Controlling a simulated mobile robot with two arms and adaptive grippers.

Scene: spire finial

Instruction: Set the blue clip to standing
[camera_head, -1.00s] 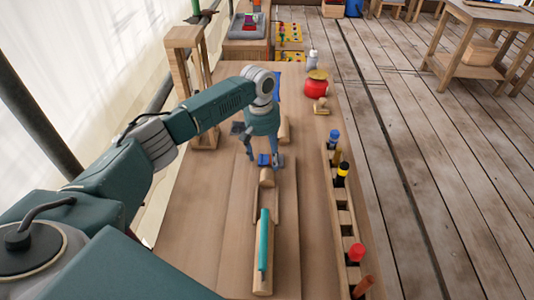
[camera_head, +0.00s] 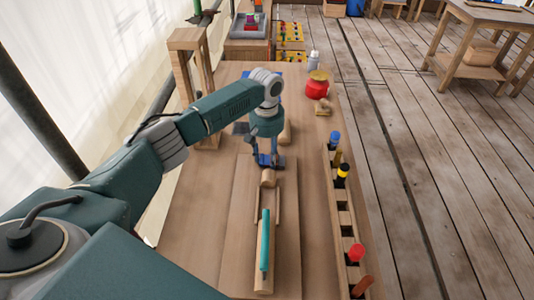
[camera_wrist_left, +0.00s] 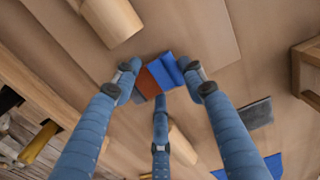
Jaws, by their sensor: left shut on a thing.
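The blue clip (camera_wrist_left: 166,71) is a small block, blue with a reddish-brown part at its left in the left wrist view. My left gripper (camera_wrist_left: 160,80) has its fingers shut on it, one on each side and a third behind it. In the head view, the left gripper (camera_head: 268,158) points down at the far end of the long wooden board, with the blue clip (camera_head: 264,160) low between its fingertips. Whether the clip touches the wood, and how it is tilted, I cannot tell. My right gripper is not in view.
A wooden cradle with a teal bar (camera_head: 265,240) and a wooden cylinder (camera_head: 268,178) lies just in front of the gripper. A rack (camera_head: 343,215) of colour-topped tools runs along the right edge. A red pot (camera_head: 317,88) stands beyond, and a wooden frame (camera_head: 188,42) stands left.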

